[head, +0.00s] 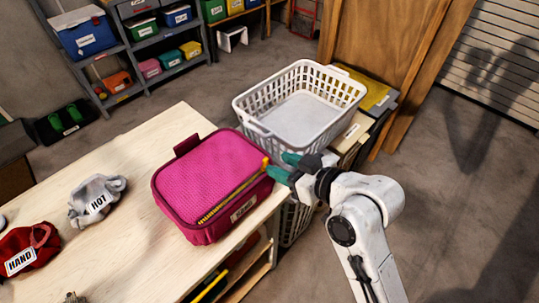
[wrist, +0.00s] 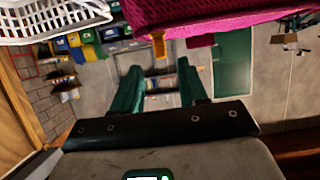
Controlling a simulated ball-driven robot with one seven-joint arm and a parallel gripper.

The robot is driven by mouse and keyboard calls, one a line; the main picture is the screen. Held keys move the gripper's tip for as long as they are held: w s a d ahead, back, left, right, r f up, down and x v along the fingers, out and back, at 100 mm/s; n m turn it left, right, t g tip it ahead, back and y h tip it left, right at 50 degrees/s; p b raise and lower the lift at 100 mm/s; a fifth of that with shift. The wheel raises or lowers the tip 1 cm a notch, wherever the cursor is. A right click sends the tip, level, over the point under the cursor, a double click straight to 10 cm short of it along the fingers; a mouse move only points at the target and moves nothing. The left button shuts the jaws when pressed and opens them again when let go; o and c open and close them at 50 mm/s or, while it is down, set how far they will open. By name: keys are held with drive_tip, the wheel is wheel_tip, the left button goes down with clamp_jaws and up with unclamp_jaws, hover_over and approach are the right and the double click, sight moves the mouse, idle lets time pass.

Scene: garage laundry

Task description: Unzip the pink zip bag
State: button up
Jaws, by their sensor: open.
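The pink zip bag (head: 215,175) stands on the wooden table near its right edge, and its underside or side shows at the top of the wrist view (wrist: 225,15). A yellow zipper (head: 228,203) runs along its front upper edge. An orange-yellow pull tab (head: 266,164) sticks up at the bag's right corner; it also shows in the wrist view (wrist: 159,45). My gripper (head: 282,166) is at that corner, its green fingers apart. In the wrist view, the tab appears just beyond and between the fingertips (wrist: 160,68). I cannot tell whether they touch it.
A white laundry basket (head: 300,105) stands close behind my gripper. A grey cloth bag (head: 97,200) labelled HOT and a red one (head: 28,250) labelled HAND lie on the table (head: 130,150) at left. Shelves with bins stand at the back. The floor at right is clear.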

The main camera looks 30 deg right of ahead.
sight(267, 160)
drive_tip(key=x, duration=0.6)
drive_tip(key=shift+a+f+p, duration=0.1)
drive_tip(key=shift+p, duration=0.2)
clamp_jaws()
